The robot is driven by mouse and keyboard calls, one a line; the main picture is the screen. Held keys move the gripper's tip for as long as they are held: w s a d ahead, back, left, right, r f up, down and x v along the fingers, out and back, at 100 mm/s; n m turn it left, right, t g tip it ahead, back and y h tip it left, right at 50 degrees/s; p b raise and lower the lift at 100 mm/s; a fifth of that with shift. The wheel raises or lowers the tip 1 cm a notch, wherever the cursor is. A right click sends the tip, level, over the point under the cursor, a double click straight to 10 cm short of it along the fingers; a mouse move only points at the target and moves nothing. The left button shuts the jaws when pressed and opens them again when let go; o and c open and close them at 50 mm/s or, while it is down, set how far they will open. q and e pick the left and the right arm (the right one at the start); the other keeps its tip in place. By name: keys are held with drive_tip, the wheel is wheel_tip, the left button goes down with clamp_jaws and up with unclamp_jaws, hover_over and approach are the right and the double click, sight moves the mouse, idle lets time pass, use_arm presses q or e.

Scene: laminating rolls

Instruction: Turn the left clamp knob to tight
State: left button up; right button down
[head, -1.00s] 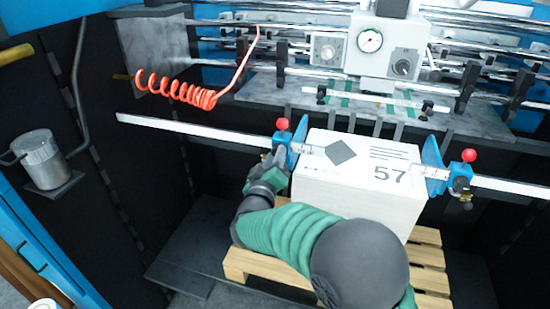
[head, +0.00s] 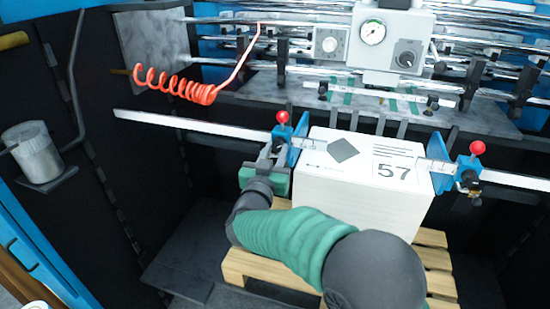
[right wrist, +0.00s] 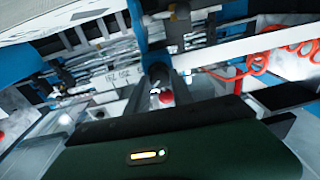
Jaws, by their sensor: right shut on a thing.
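The left clamp (head: 284,137) is a blue block with a red ball on top, on the rail at the left side of the white stack (head: 365,185) marked 57. My right gripper (head: 270,160) is at this clamp's near left side, shut on its knob, which is mostly hidden by the gripper. In the right wrist view, the clamp's red ball (right wrist: 166,97) shows beyond the green gripper body. The knob's setting cannot be read. My left gripper is not in view.
The right clamp (head: 468,168) holds the stack's other side. The ruler rail (head: 190,123) crosses left of the stack. A wooden pallet (head: 245,265) lies below. A coiled red hose (head: 175,84) and a gauge box (head: 375,38) are behind. A metal cup (head: 33,152) hangs at left.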

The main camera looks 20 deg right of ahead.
drive_tip(key=m+b, duration=0.2)
drive_tip(key=m, duration=0.1)
drive_tip(key=f+m+b, duration=0.1)
drive_tip(key=m, duration=0.1)
drive_tip(key=shift+w+f+m+h+b, duration=0.1)
drive_tip(key=shift+m+h+b, duration=0.2)
drive_tip(key=shift+m+b, duration=0.1)
drive_tip(key=m+b, duration=0.2)
drive_tip(key=m, duration=0.1)
drive_tip(key=shift+a, duration=0.1)
drive_tip(key=shift+r+m+g, duration=0.2)
drive_tip(key=shift+m+g, duration=0.1)
drive_tip(key=shift+r, duration=0.15)
